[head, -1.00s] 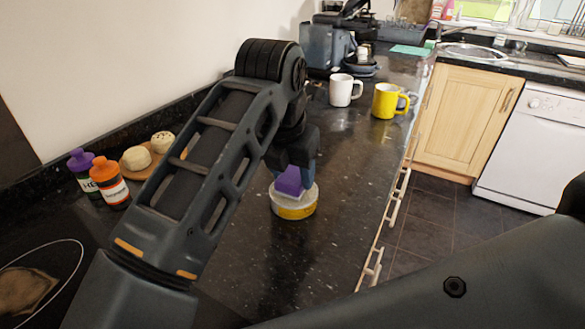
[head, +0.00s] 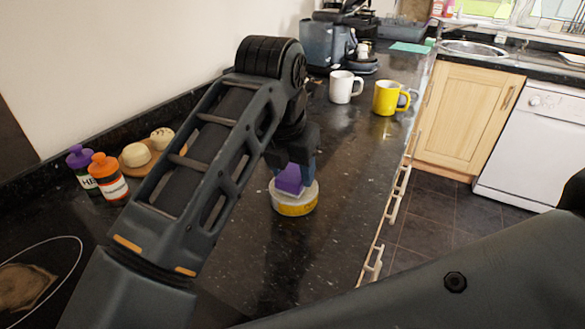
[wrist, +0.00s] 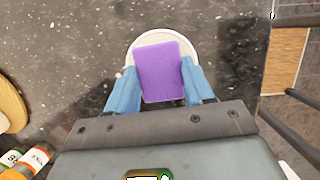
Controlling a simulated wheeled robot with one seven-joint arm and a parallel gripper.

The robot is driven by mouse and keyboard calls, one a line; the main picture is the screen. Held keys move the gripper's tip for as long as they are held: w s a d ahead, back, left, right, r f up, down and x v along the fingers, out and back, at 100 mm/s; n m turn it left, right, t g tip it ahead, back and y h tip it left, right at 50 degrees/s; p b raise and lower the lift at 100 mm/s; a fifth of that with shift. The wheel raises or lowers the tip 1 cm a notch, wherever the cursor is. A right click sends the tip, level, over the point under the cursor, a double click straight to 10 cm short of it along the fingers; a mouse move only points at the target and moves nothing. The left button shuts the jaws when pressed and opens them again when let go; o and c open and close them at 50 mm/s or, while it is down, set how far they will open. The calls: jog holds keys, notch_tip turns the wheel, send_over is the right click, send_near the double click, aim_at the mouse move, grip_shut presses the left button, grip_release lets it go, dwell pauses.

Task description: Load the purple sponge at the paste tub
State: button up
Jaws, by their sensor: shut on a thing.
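The purple sponge (head: 289,179) is held between the blue fingers of my gripper (head: 298,172). In the wrist view the sponge (wrist: 161,72) sits between the two fingertips of my gripper (wrist: 156,85), over the pale round top of the paste tub (wrist: 150,40). The paste tub (head: 294,202) is a low round tub with a yellow band, standing on the dark counter. The sponge's lower end is at the tub's top; I cannot tell whether it touches the paste. The fingers hide part of the sponge.
A white mug (head: 343,88) and a yellow mug (head: 388,98) stand farther back. The counter (head: 345,160) right of the tub is clear.

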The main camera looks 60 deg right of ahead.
aim_at(294, 175)
jog(key=shift+f+b, duration=0.45)
jog(key=shift+b, duration=0.5)
dwell(2.6)
jog(key=shift+r+p, duration=1.25)
jog(key=shift+r, duration=2.4)
jog(key=shift+s, duration=0.15)
